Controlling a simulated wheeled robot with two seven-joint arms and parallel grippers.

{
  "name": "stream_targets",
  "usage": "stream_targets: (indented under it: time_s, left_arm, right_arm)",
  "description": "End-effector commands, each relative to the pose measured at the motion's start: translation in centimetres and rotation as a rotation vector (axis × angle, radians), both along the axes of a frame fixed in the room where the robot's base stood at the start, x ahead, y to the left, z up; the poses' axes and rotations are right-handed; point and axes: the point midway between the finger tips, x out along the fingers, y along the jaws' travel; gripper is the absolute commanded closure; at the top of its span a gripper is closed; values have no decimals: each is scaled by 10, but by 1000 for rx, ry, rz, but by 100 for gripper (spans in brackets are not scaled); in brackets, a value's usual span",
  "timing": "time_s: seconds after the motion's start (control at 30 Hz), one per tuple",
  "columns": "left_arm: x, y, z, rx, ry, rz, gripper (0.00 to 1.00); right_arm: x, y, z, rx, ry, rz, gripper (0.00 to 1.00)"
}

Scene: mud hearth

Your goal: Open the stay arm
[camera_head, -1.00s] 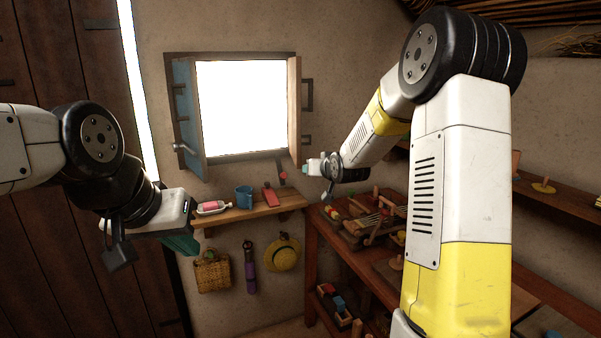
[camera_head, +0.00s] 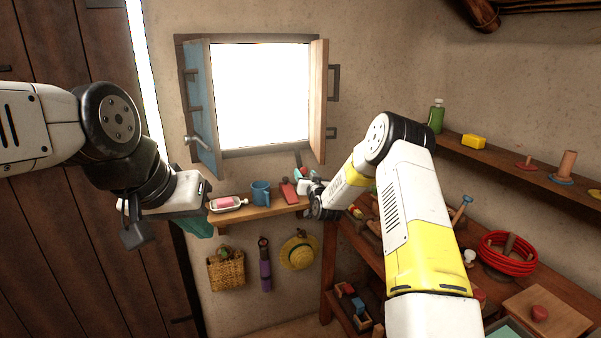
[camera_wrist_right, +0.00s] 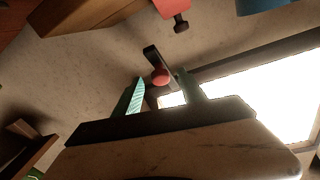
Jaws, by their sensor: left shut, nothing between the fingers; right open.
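The stay arm shows in the right wrist view as a short dark bar (camera_wrist_right: 152,57) with a red knob (camera_wrist_right: 160,77), on the wall by the window's lower corner. My right gripper (camera_wrist_right: 163,88) is open; its two green fingers appear on either side of the red knob in that view, and I cannot tell whether they touch it. In the head view my right gripper (camera_head: 304,174) is below the window's lower right corner and mostly hides the stay arm. The window (camera_head: 263,96) has both shutters swung open. My left gripper (camera_head: 196,227) is shut and empty at left.
A basket (camera_head: 227,270) and a straw hat (camera_head: 299,252) hang below. A cluttered workbench (camera_head: 470,245) stands at right.

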Motion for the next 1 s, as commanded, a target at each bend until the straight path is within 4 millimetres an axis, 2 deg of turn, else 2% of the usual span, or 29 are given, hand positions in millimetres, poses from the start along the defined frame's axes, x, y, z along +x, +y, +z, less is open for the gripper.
stream_targets:
  time_s: [0.2, 0.57, 0.67, 0.83, 1.0]
  left_arm:
    - [0, 0, 0, 0, 0, 0, 100]
    - [0, 0, 0, 0, 0, 0, 100]
    - [0, 0, 0, 0, 0, 0, 100]
    - [0, 0, 0, 0, 0, 0, 100]
    - [0, 0, 0, 0, 0, 0, 100]
  right_arm:
    - [25, 6, 1, 1, -1, 1, 52]
    - [31, 7, 0, 1, 1, 1, 52]
    - [31, 6, 0, 0, 1, 1, 67]
    - [31, 6, 1, 0, 1, 1, 100]
    - [31, 6, 0, 0, 1, 1, 100]
